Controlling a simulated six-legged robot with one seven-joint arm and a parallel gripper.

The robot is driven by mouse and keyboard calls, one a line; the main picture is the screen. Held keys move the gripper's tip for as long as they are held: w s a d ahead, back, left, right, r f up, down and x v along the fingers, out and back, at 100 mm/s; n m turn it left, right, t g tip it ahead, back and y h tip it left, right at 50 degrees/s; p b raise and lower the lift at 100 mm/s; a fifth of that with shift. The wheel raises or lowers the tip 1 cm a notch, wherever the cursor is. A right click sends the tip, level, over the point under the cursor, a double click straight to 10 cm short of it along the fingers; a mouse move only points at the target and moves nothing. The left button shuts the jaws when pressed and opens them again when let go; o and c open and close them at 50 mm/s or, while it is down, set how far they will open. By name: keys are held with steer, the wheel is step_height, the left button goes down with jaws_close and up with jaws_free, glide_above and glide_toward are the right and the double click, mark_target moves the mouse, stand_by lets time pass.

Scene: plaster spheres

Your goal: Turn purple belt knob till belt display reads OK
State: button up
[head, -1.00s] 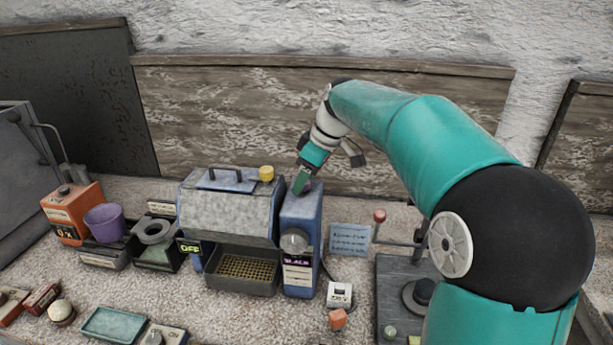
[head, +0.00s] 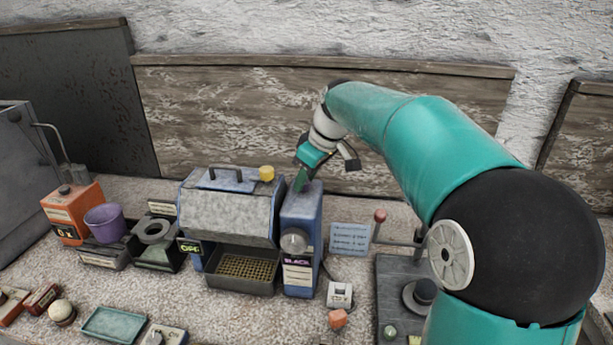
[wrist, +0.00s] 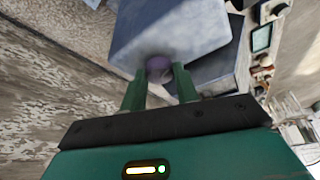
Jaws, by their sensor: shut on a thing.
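The purple belt knob (wrist: 158,68) sits on top of the blue belt unit (head: 302,222), and the unit's top face (wrist: 170,35) also shows in the wrist view. My gripper (wrist: 159,80) is shut on the knob, with one green finger on either side of it. In the head view my gripper (head: 300,184) points down at the unit's top and largely hides the knob. The belt display (head: 299,262) on the unit's front appears to read SLACK.
A grey-blue machine (head: 228,210) with a yellow cap and an OFF display (head: 189,247) stands close on the left. A lever with a red ball (head: 380,216) is at the right. A wooden board (head: 230,115) stands behind.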

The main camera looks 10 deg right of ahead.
steer(key=m+h, duration=0.1)
steer(key=m, duration=0.2)
steer(key=m+t+h, duration=0.1)
steer(key=m, duration=0.2)
steer(key=shift+s+a+m, duration=0.15)
steer(key=shift+a+m, duration=0.05)
steer(key=shift+m, duration=0.1)
steer(key=shift+h, duration=0.3)
steer(key=o, duration=1)
steer(key=shift+r, duration=0.15)
steer(key=v, duration=1.3)
steer(key=shift+s+r, duration=0.15)
steer(key=shift+r, duration=0.1)
